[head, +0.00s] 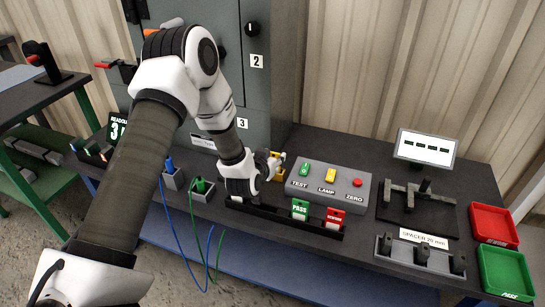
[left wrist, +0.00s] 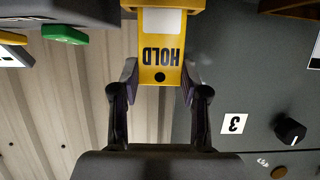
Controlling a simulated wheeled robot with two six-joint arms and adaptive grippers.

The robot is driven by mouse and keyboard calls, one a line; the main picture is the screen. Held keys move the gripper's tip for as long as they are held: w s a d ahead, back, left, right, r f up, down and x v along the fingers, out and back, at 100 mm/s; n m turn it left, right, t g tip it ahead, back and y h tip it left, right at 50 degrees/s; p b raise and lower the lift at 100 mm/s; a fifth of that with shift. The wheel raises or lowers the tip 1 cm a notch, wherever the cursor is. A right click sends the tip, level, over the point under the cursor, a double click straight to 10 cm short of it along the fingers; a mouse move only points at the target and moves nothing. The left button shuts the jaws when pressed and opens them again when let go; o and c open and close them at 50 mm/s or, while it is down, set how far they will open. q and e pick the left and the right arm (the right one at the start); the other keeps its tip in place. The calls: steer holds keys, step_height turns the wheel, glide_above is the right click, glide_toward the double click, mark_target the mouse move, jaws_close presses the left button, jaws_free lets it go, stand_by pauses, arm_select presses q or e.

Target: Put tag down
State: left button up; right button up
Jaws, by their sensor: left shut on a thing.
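My left gripper (head: 270,166) is shut on the yellow HOLD tag (left wrist: 160,50). In the left wrist view the tag sits between the two fingers (left wrist: 158,90), its lettering upside down. In the head view only a small yellow part of the tag (head: 279,160) shows beside the gripper, left of the control box. A black rack (head: 270,213) lies along the bench front, below and in front of the gripper. It holds a green PASS tag (head: 300,208) and a red tag (head: 333,218) toward its right end. My arm hides part of the rack's left side. My right gripper is not in view.
A grey control box (head: 326,192) with TEST, LAMP and ZERO buttons stands close right of the gripper. A grey cabinet (head: 262,95) rises behind. Blue and green plugs (head: 201,186) with cables stand left. A spacer fixture and red and green trays (head: 506,272) are at right.

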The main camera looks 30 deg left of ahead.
arm_select(q)
steer(key=o, duration=0.9)
steer(key=shift+f, duration=0.15)
steer(key=shift+o, duration=0.2)
steer(key=shift+r, duration=0.35)
steer(key=p+v, duration=0.1)
steer(key=v, duration=1)
steer(key=shift+s+d, duration=0.15)
steer(key=shift+s, duration=0.25)
